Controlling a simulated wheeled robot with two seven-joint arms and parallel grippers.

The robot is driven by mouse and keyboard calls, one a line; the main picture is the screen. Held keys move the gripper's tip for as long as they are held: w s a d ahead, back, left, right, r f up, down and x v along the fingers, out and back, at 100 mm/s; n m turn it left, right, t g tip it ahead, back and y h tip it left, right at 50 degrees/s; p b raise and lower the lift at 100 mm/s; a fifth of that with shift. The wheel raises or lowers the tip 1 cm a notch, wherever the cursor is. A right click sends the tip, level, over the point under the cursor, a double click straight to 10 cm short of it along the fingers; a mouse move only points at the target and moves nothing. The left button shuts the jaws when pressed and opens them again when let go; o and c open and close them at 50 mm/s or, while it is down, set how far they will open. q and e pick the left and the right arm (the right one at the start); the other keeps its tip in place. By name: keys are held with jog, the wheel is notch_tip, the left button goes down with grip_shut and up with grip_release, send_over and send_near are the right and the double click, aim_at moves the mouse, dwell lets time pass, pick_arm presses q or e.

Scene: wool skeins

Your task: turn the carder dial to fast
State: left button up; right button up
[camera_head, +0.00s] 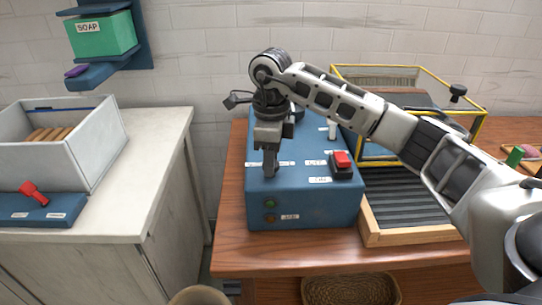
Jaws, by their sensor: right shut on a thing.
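The carder is a blue box (325,208) on the wooden table, with small white labels on its top and front. My right gripper (269,172) comes down onto the left part of its sloped top, fingers pointing down. It is shut on the carder dial, which the fingers and wrist hide. I cannot read the dial's setting. A red switch (342,159) sits to the right on the box, and a white lever (332,131) stands farther back. My left gripper is not in view.
A yellow-framed clear guard (420,78) and a slatted wooden tray (412,240) stand right of the box. A grey counter (150,190) at left holds an open bin (95,165) and a red-handled switch (33,193). A gap separates counter and table.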

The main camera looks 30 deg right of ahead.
jog(key=m, duration=0.3)
jog(key=shift+r+m+p, duration=0.1)
jog(key=shift+m+p, duration=0.2)
jog(key=shift+m, duration=0.1)
jog(key=m, duration=0.3)
jog(key=shift+m+p, duration=0.3)
jog(key=m, duration=0.4)
jog(key=shift+p, duration=0.4)
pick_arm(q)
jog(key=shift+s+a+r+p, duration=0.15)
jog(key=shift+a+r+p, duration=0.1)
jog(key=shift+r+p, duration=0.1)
pick_arm(e)
jog(key=shift+m, duration=2.2)
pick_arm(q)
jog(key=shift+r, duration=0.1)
pick_arm(e)
jog(key=o, duration=1)
